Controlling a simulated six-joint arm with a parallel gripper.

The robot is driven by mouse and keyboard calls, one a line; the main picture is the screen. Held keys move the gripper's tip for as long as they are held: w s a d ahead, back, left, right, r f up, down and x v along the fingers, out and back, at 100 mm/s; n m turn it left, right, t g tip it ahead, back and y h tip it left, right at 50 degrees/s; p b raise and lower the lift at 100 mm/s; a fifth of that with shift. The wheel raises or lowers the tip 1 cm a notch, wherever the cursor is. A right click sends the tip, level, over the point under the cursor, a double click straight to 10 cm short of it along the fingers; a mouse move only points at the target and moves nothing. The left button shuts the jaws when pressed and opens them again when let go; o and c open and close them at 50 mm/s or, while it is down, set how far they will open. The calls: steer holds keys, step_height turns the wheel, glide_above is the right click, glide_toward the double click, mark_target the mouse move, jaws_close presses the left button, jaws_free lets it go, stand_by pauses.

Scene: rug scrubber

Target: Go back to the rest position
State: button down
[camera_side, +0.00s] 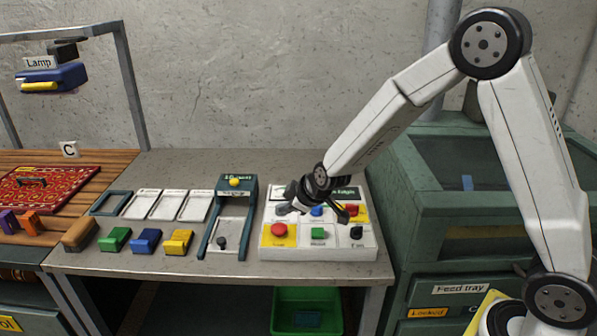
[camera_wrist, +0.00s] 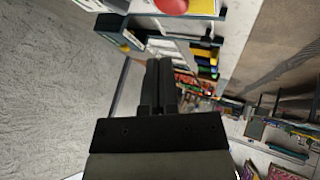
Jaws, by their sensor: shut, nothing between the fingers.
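My gripper (camera_side: 298,200) is over the left part of the white control panel (camera_side: 330,251) in the side view, at the end of my lowered forearm. In the wrist view its two dark fingers (camera_wrist: 159,65) lie together with nothing between them. The gripper hides part of the panel's upper buttons and label, and I cannot tell from the side view whether it touches the panel. A red button (camera_side: 279,229) on a yellow square, a green button (camera_side: 318,232) and a black knob (camera_side: 356,232) show in the panel's front row.
Left of the panel stands a dark green frame (camera_side: 236,184) with a yellow button. Green (camera_side: 115,239), blue (camera_side: 146,241) and yellow (camera_side: 178,242) blocks line the bench front. A red rug (camera_side: 45,188) lies far left under a lamp (camera_side: 51,78). A green cabinet (camera_side: 400,170) stands right.

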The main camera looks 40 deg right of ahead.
steer(key=s+d+m+g, duration=0.1)
steer(key=s+m+g, duration=0.4)
steer(key=s, duration=1.7)
steer(key=shift+s+d+r+m, duration=0.15)
steer(key=shift+d+r+m, duration=0.2)
steer(key=shift+m, duration=0.65)
